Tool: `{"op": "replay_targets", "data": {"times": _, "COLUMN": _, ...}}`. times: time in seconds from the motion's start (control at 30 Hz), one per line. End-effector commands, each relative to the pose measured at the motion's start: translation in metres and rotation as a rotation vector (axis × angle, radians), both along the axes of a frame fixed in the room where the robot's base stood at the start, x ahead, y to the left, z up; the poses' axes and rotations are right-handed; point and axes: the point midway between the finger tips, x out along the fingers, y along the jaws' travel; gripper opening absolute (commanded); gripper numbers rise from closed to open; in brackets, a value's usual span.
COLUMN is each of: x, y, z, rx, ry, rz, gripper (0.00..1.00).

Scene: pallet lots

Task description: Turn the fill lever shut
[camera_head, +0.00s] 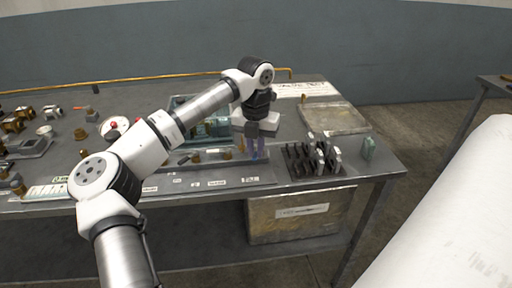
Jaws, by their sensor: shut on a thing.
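My gripper (258,150) points down at the right end of the valve panel (200,184) on the bench. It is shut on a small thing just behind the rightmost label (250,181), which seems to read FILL. I take this to be the fill lever, but the fingers hide most of it and its angle cannot be told. The purple-blue finger area stands low at the panel surface. A small brass-coloured part (241,146) shows just left of the fingers.
A black rack (310,163) with grey-white pieces stands close right of my gripper. Red-topped fittings are at left. A labelled box (300,222) is under the bench.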

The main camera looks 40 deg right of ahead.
Motion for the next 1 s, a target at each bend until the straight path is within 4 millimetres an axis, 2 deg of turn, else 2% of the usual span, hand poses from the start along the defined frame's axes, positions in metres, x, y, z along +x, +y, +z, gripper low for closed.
{"op": "replay_targets", "data": {"times": 0.27, "x": 0.006, "y": 0.003, "z": 0.001, "rx": 0.0, "ry": -0.002, "rz": -0.156, "gripper": 0.0}}
{"op": "replay_targets", "data": {"times": 1.0, "x": 0.032, "y": 0.005, "z": 0.003, "rx": -0.001, "ry": -0.004, "rz": -0.841, "gripper": 0.0}}
